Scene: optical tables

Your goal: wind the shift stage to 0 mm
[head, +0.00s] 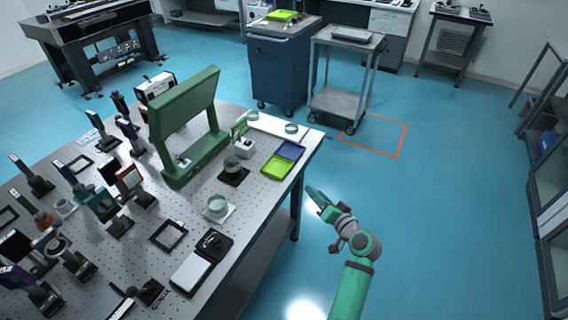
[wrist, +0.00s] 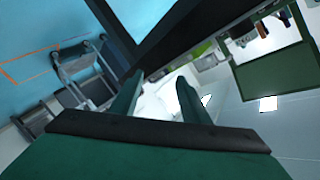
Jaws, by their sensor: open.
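My gripper (head: 318,196) is off the right edge of the perforated optical table (head: 255,205), over the floor and apart from everything on the table. In the wrist view its two green fingers (wrist: 160,92) are spread, with nothing between them. No label or scale can be read, so I cannot tell for sure which device is the shift stage. A black unit with a round dark part (head: 212,242) sits near the table's front edge, beside a white plate in a black frame (head: 191,273). Small mounts with round glass-like tops (head: 217,206) stand farther back.
A tall green frame (head: 185,125) stands on the table. Several posts and optic mounts (head: 100,205) crowd its left side. A blue and yellow-green tray (head: 283,160) lies near the right edge. A blue cabinet (head: 280,70) and grey cart (head: 340,85) stand behind.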

